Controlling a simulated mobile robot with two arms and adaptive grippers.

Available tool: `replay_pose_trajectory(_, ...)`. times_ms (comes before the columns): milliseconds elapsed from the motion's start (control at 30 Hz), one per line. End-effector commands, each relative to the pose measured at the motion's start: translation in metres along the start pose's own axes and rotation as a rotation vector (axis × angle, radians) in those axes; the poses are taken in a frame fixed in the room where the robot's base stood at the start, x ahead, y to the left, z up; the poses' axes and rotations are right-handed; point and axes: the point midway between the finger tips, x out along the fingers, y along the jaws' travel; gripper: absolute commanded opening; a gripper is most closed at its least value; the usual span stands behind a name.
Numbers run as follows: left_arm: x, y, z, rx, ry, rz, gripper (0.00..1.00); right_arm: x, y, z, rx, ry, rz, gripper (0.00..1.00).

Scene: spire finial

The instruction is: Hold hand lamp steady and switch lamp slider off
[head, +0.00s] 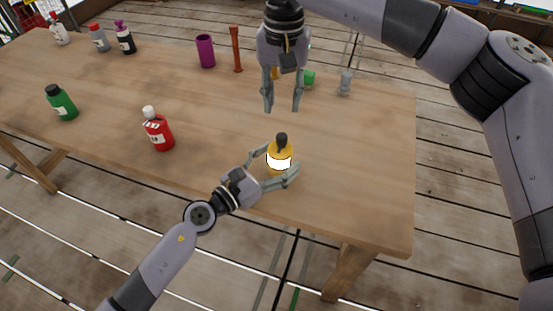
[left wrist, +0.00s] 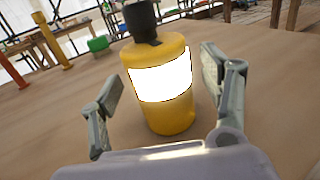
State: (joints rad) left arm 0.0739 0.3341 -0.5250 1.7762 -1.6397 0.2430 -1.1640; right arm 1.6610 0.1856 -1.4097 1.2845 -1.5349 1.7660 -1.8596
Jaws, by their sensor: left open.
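The hand lamp (head: 279,156) is a yellow cylinder with a bright white glowing band and a dark top. It stands upright near the front edge of the wooden table. It also shows in the left wrist view (left wrist: 168,118). My left gripper (head: 274,165) is open, with one finger on each side of the lamp and visible gaps to it in the left wrist view. My right gripper (head: 283,108) points down above the table behind the lamp. Its two fingers are apart with nothing between them. I cannot make out the slider on the lamp.
A red bottle (head: 158,132) and a green bottle (head: 62,103) stand to the left on the table (head: 350,180). A purple cup (head: 205,51), a brown post (head: 237,49), a green block (head: 309,79) and a grey item (head: 345,83) stand farther back. The table right of the lamp is clear.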

Motion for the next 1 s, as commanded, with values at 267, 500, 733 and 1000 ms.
replay_pose_trajectory(267,-0.0004,0.0001,-0.0001,0.000,0.000,0.000,0.60,0.0000,-0.0001,0.0000,0.000,0.000,0.000,0.33)
replay_pose_trajectory(500,-0.0006,0.0001,-0.0001,0.000,0.000,0.000,0.44,0.0000,-0.0001,0.0000,0.000,0.000,0.000,0.33)
replay_pose_trajectory(733,-0.0006,0.0002,-0.0002,0.000,0.000,0.000,0.28,0.0000,-0.0001,0.0000,0.000,0.000,0.000,0.33)
replay_pose_trajectory(1000,-0.0006,0.0003,-0.0002,0.000,0.000,0.000,0.15,0.0002,0.0001,-0.0005,-0.001,0.004,0.000,0.29)
